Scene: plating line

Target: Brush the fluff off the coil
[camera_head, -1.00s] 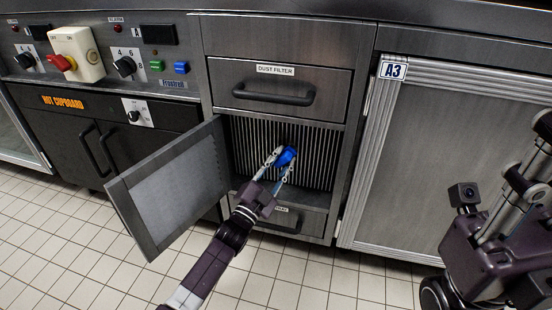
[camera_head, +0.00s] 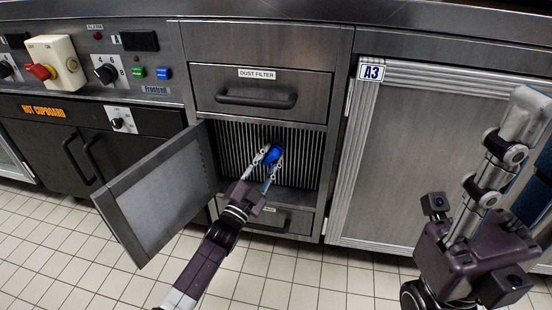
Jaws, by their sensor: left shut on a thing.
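The coil (camera_head: 236,150) is a bank of upright metal fins inside the open bay under the dust filter drawer. My left gripper (camera_head: 271,164) is shut on a blue object (camera_head: 271,154), which looks like the brush, and holds it in front of the fins, right of their middle. I cannot tell whether its bristles touch the fins. No fluff can be made out on the fins at this size. The gripper and blue object hide a part of the coil.
The bay's door (camera_head: 158,191) hangs open to the left of my left arm. The dust filter drawer (camera_head: 272,90) is shut above, and another drawer (camera_head: 283,219) is below. The A3 door (camera_head: 420,150) is shut at the right. The tiled floor is clear.

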